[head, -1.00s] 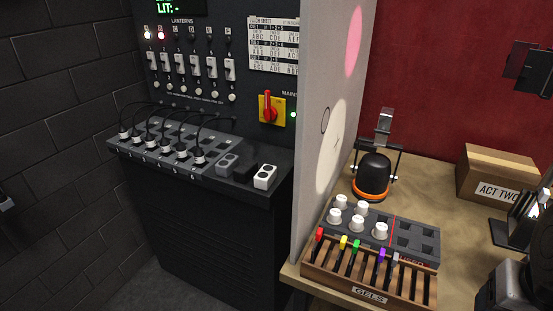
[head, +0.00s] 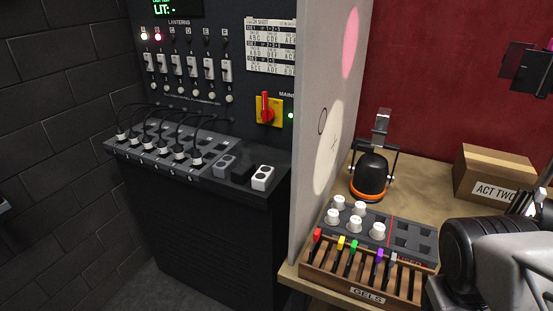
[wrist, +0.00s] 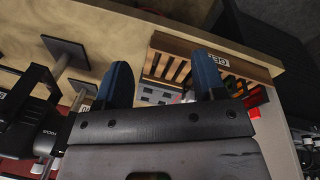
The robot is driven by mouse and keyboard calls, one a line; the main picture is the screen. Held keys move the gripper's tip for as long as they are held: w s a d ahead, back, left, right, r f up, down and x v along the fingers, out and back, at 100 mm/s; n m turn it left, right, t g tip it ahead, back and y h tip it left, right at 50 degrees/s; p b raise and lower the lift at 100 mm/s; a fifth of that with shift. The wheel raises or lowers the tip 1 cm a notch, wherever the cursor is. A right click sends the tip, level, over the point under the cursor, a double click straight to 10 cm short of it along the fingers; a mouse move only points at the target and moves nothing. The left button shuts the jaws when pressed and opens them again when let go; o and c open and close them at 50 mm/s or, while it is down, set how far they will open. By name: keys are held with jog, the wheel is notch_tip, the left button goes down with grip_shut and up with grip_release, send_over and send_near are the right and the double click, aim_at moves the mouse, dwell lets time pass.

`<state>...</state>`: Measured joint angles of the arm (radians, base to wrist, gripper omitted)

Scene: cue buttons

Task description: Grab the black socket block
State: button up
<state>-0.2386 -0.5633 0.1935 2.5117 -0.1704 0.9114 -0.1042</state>
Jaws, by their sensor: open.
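The black socket block (head: 242,173) sits on the dark shelf of the lantern panel, between a grey socket block (head: 225,165) on its left and a white socket block (head: 262,178) on its right. My gripper (wrist: 162,85) shows in the wrist view, open and empty, its two blue fingers spread above the wooden table. It is well away from the socket blocks, on the far side of the partition. I cannot make out the black block in the wrist view. In the head view my arm enters at the lower right and the fingers are not seen.
A tall grey partition (head: 316,130) stands between the shelf and the table. On the table are a wooden gels rack (head: 345,285), a tray of white knobs (head: 360,210), a black lamp (head: 370,175) and a cardboard box (head: 490,175). Cabled plugs (head: 165,150) fill the shelf's left.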

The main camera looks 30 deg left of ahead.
jog(key=s+a+f+n+h, duration=0.1)
jog(key=a+f+n+h, duration=0.1)
jog(key=a+f+n, duration=0.6)
jog(key=s+a+f+n+h, duration=0.1)
jog(key=s+a+f+n, duration=0.3)
jog(key=f, duration=0.7)
jog(key=w+a+f+n+h, duration=0.1)
jog(key=a+f+n+h, duration=0.1)
jog(key=a+f+n, duration=0.6)
jog(key=s+a+f+n, duration=0.3)
jog(key=a+n, duration=0.2)
jog(key=a, duration=0.3)
jog(key=s+a+f+n, duration=0.3)
jog(key=a+n, duration=0.3)
jog(key=a, duration=0.3)
jog(key=t+y, duration=0.5)
jog(key=t, duration=0.7)
send_near(238, 171)
jog(key=shift+m, duration=0.3)
jog(key=x, duration=0.4)
jog(key=shift+w, duration=0.15)
